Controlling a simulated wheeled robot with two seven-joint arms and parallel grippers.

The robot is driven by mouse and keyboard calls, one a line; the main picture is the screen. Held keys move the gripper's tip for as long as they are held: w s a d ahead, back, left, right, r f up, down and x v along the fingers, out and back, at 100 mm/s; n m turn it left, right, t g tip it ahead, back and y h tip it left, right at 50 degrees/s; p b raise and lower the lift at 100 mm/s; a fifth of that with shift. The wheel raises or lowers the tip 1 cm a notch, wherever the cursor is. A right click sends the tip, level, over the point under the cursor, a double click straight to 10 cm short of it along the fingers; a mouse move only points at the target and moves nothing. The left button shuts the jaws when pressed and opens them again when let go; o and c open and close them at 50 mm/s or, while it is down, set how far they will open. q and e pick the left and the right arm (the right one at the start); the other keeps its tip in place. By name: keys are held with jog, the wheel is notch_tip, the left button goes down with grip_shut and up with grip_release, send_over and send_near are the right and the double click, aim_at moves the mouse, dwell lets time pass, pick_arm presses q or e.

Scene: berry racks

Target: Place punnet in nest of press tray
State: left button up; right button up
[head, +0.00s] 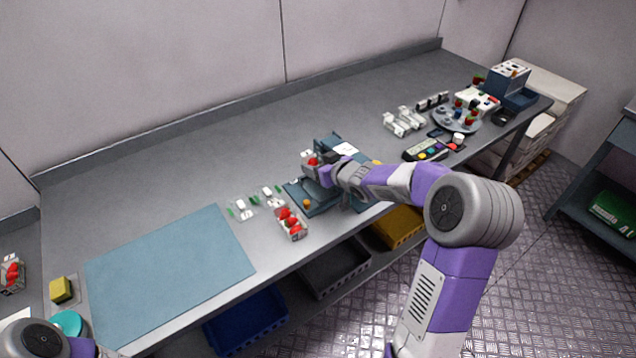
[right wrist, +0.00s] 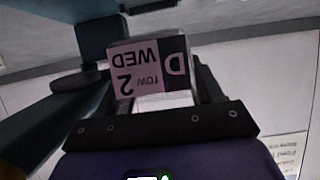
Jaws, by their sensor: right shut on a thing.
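My right gripper (head: 322,172) is shut on a small clear punnet (head: 309,159) with red berries, over the blue press tray (head: 317,207) near the bench's front edge. In the right wrist view the punnet's printed label (right wrist: 135,72) shows between the two fingers (right wrist: 165,95) and reads WED upside down. The tray's nest is hidden behind the gripper and punnet, and I cannot tell whether the punnet touches it. Of my left arm only a part shows at the bottom left; its gripper is out of view.
Another punnet of red berries (head: 291,222) stands left of the tray, beside small clear and green pieces (head: 243,207). A blue mat (head: 170,275) lies bare further left. A keypad device (head: 425,150) and round plate (head: 456,121) stand to the right. The bench's back is clear.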

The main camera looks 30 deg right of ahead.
jog(key=shift+f+b, duration=1.2)
jog(key=shift+f, duration=1.35)
jog(key=shift+f, duration=0.2)
jog(key=o, duration=1.1)
jog(key=shift+r, duration=0.1)
jog(key=shift+r, duration=0.2)
jog(key=s+p, duration=0.1)
jog(key=s, duration=0.7)
jog(key=s+d+p, duration=0.1)
jog(key=s, duration=0.4)
jog(key=shift+r+p, duration=0.15)
jog(key=shift+p, duration=0.2)
